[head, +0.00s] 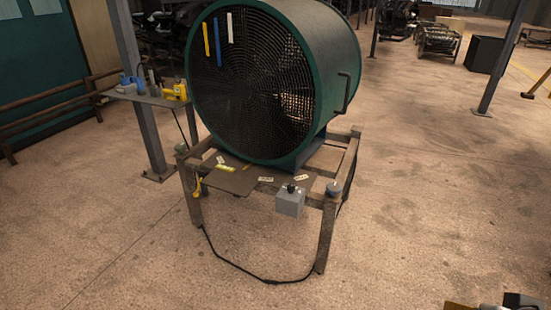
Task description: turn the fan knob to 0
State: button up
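A large green drum fan (268,85) with a dark round grille stands on a rusty metal frame (325,235). A small grey control box (290,204) is fixed at the front edge of the frame. A small black knob (291,188) sits on top of the box. The knob's pointer and any numbers are too small to read. Part of what may be my gripper (497,303) shows at the bottom right edge, cut off by the frame. It is well apart from the box and knob, and its fingers cannot be made out.
A small side table (150,98) with a yellow tool (177,91) and a blue item (131,85) stands left of the fan. A post (134,60) rises beside it. A black cable (255,274) loops on the floor before the frame. The floor to the right is open.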

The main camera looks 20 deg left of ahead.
aim_at(290, 188)
jog(key=i+j+z, duration=0.1)
jog(key=j, duration=0.25)
jog(key=i+j+z, duration=0.15)
jog(key=j, duration=0.25)
jog(key=i+j+z, duration=0.1)
jog(key=j, duration=0.3)
jog(key=i+j+z, duration=0.1)
jog(key=j, duration=0.3)
